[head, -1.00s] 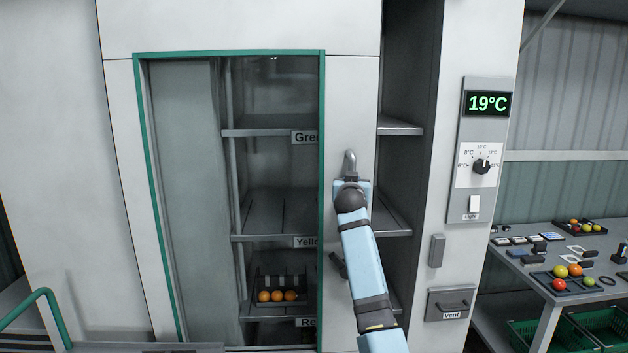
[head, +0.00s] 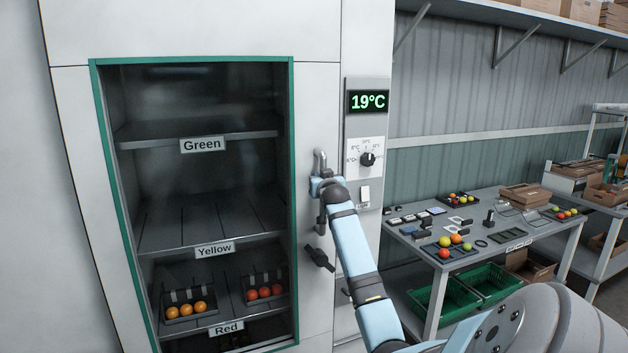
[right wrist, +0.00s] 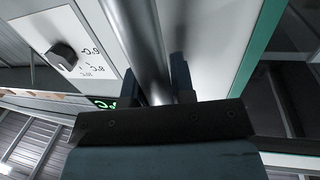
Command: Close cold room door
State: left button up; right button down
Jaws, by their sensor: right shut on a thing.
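The cold room door (head: 316,100) is a white panel with a large green-framed window. Its right edge lies against the white wall beside the control panel, with only a thin seam showing and no open gap that I can see. A grey upright bar handle (head: 320,161) stands near that edge. My right gripper (head: 327,187) is shut on the handle. In the right wrist view the handle bar (right wrist: 141,40) runs between the fingers of my right gripper (right wrist: 150,88). A dark latch (head: 320,258) sits lower on the door. My left gripper is out of view.
Through the window, shelves labelled Green, Yellow and Red hold trays of orange (head: 186,310) and red tomatoes (head: 264,292). A control panel (head: 368,125) reading 19°C is right of the handle. A worktable (head: 480,262) with tomatoes and green crates (head: 440,300) stands farther right.

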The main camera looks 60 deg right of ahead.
jog(key=shift+s+d+r, duration=0.15)
jog(key=shift+r, duration=0.1)
jog(key=c, duration=1.2)
grip_release()
jog(key=shift+o, duration=1.2)
jog(key=shift+d+f, duration=0.1)
jog(key=shift+d, duration=0.05)
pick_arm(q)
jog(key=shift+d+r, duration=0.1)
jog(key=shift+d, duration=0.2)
pick_arm(e)
jog(key=shift+f, duration=0.15)
pick_arm(q)
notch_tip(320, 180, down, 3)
jog(key=b, duration=0.3)
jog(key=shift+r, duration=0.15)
pick_arm(e)
jog(key=v, duration=1.3)
jog(key=shift+s+a, duration=0.25)
